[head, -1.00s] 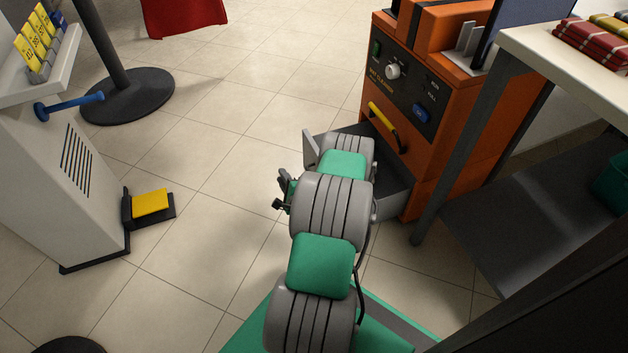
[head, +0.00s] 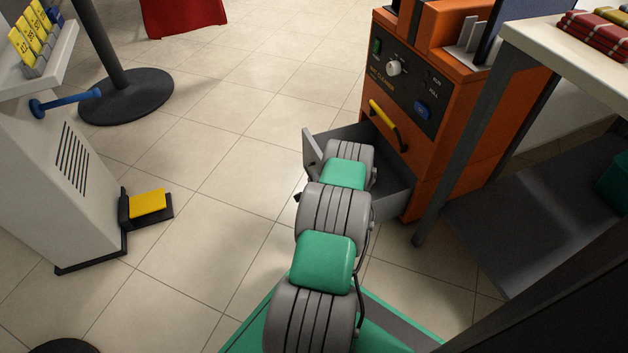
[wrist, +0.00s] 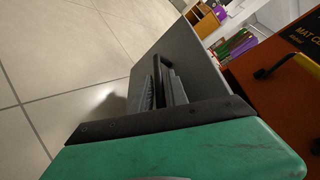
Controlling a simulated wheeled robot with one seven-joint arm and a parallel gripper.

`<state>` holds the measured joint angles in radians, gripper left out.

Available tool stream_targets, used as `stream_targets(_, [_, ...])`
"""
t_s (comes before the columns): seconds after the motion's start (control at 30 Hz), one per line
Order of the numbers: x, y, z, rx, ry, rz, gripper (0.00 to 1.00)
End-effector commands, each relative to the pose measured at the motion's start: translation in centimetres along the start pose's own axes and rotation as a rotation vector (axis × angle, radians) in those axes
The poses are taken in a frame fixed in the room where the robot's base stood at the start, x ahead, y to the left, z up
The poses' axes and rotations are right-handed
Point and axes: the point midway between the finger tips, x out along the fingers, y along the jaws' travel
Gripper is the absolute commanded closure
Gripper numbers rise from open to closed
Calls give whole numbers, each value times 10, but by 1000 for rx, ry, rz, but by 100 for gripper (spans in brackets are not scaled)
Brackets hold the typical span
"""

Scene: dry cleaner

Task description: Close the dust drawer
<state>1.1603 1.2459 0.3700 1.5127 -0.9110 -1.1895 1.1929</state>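The dust drawer (head: 391,203) is a grey open-topped box pulled out from the low part of the orange machine (head: 440,120). Its front panel (head: 312,150) stands clear of the machine. In the wrist view the grey panel (wrist: 195,55) fills the middle, with a dark bar handle (wrist: 168,68) on it. My gripper (wrist: 160,92) points at this panel, its fingers close together near the handle. In the head view my arm hides my gripper and part of the drawer.
A table (head: 480,130) with a dark lower shelf (head: 530,220) stands close on the right. A white unit (head: 60,180) with a yellow pedal (head: 147,203) stands left, near a round stand base (head: 125,97). The tiled floor between is clear.

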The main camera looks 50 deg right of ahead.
Motion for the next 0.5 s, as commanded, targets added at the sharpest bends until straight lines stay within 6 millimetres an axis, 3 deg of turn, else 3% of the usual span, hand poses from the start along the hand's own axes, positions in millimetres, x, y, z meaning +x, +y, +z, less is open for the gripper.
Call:
stream_targets(0.3, [0, 0, 0, -1, -1, 0, 100])
stream_targets(0.5, [0, 0, 0, -1, 0, 0, 100])
